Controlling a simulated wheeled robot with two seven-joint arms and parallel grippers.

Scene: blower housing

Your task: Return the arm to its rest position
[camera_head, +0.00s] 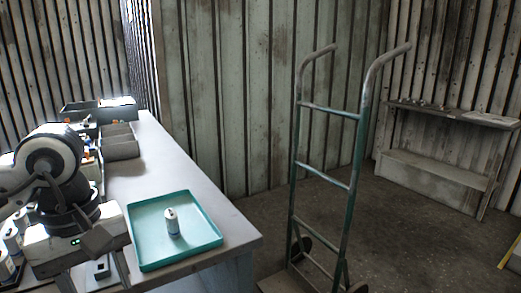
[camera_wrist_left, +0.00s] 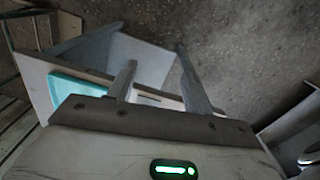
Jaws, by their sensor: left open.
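My left arm comes in from the left in the head view, with its gripper (camera_head: 95,276) pointing down over the near left part of the table. The gripper is open, its fingers apart with nothing between them in the left wrist view (camera_wrist_left: 157,72). A teal tray (camera_head: 150,262) lies on the table to the right of the gripper. A teal tray edge also shows in the left wrist view (camera_wrist_left: 68,90). My right gripper is not in view.
The grey table (camera_head: 150,165) has free room behind the tray. Grey bins (camera_head: 120,148) stand along its far left side. White bottles (camera_head: 8,262) show at the left edge, partly hidden by my arm. A green hand truck (camera_head: 355,150) stands right of the table. A shelf (camera_head: 440,165) is against the wall.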

